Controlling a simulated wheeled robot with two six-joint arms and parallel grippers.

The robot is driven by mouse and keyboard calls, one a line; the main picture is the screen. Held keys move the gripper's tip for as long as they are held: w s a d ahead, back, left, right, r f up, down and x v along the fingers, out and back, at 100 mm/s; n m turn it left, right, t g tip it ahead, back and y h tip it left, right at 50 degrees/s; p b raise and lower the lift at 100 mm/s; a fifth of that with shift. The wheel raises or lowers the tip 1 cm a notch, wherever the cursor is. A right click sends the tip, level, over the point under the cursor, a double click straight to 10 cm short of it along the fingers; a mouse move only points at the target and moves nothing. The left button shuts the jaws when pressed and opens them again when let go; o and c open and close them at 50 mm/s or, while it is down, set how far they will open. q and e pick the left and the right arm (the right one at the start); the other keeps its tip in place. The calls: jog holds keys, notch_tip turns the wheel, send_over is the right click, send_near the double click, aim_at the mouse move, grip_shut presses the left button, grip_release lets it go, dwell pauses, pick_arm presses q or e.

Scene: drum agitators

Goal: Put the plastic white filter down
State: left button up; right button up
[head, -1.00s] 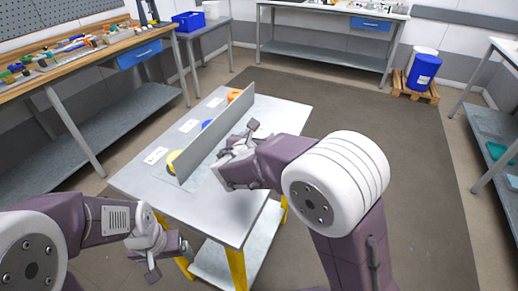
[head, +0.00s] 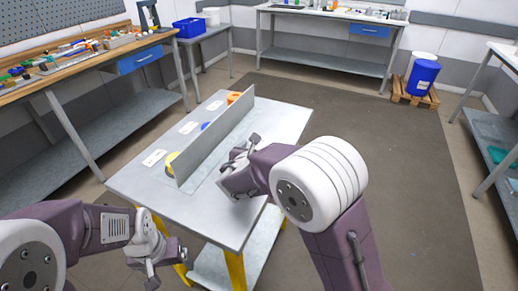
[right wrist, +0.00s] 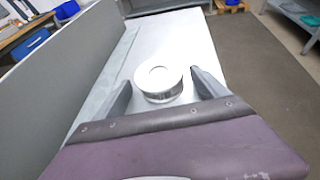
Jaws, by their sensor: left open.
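The white filter (right wrist: 159,80), a short round piece with a ringed top and a darker side band, is upright on the grey table (right wrist: 196,34) in the right wrist view. My right gripper (right wrist: 160,77) is open, with one finger on each side of the filter and a visible gap to both. In the head view my right gripper (head: 238,160) is low over the table, right of the upright grey divider, and the filter cannot be made out there. My left gripper (head: 160,262) is open and empty, off the table's near left side.
The upright grey divider (head: 214,138) splits the table lengthwise. White labels and a yellow piece (head: 171,160), a blue piece and an orange piece lie left of it. Bare tabletop lies around the filter.

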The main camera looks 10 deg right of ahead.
jog(key=shift+r+p, duration=0.3)
jog(key=p+v, duration=0.1)
jog(key=v, duration=1.1)
